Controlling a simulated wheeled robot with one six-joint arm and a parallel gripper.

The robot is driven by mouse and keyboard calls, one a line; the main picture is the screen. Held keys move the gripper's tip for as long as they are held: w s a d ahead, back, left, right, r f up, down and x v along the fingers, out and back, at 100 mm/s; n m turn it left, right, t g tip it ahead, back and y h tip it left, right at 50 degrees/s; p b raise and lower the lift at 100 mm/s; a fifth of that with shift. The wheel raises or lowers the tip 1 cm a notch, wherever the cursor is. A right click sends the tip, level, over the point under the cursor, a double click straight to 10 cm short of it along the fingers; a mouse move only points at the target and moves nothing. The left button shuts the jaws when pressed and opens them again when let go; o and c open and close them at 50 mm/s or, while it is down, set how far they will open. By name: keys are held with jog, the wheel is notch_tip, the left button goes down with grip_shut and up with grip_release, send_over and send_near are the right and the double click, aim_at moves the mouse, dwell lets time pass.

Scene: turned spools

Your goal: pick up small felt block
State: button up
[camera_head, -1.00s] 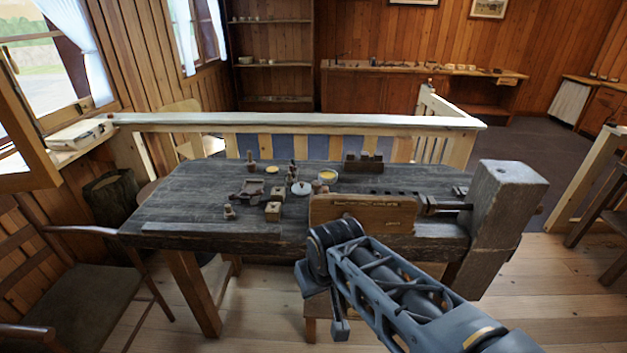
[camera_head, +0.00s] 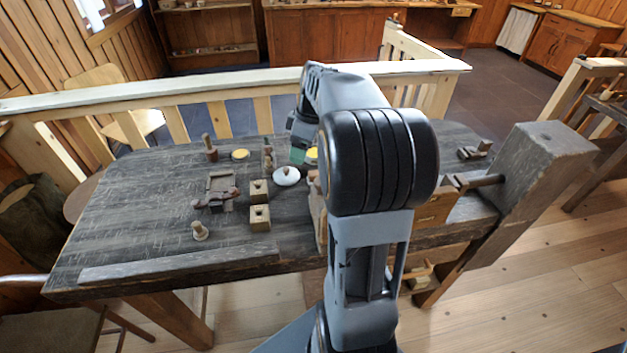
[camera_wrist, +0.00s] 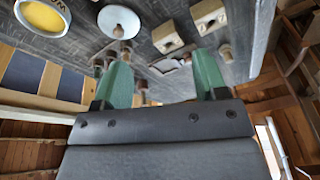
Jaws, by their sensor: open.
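No block is plainly felt by its look, so I cannot tell which is the small felt block. Two small tan blocks with dark recesses in their tops, a rear one (camera_head: 259,190) and a front one (camera_head: 260,217), stand on the dark workbench (camera_head: 160,235). The blocks also show at the top of the wrist view, one (camera_wrist: 166,37) left of the other (camera_wrist: 208,13). My gripper (camera_wrist: 160,75) has its green fingers apart, with nothing held between them. In the head view my arm hides most of it; a green finger shows beyond the white round lid (camera_head: 286,176).
Small turned pieces (camera_wrist: 125,52) cluster behind the gripper. A large vise (camera_head: 530,180) stands at right. The bench's front left is mostly clear.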

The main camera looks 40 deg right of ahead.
jog(key=w+d+f+n+y, duration=0.2)
jog(key=d+f+n, duration=0.2)
jog(key=d, duration=0.7)
jog(key=b, duration=0.1)
send_over(315, 172)
jog(key=s+d, duration=0.1)
jog(key=d, duration=0.1)
jog(key=shift+n, duration=0.3)
jog(key=f, duration=0.6)
jog(key=shift+s+d+f, duration=0.1)
jog(key=shift+s+f, duration=0.1)
jog(key=shift+f, duration=0.15)
jog(key=shift+x, duration=3.25)
jog(key=shift+w, duration=0.15)
jog(key=shift+c, duration=0.2)
jog(key=c, duration=0.8)
jog(key=shift+c, duration=0.2)
jog(key=shift+r, duration=0.1)
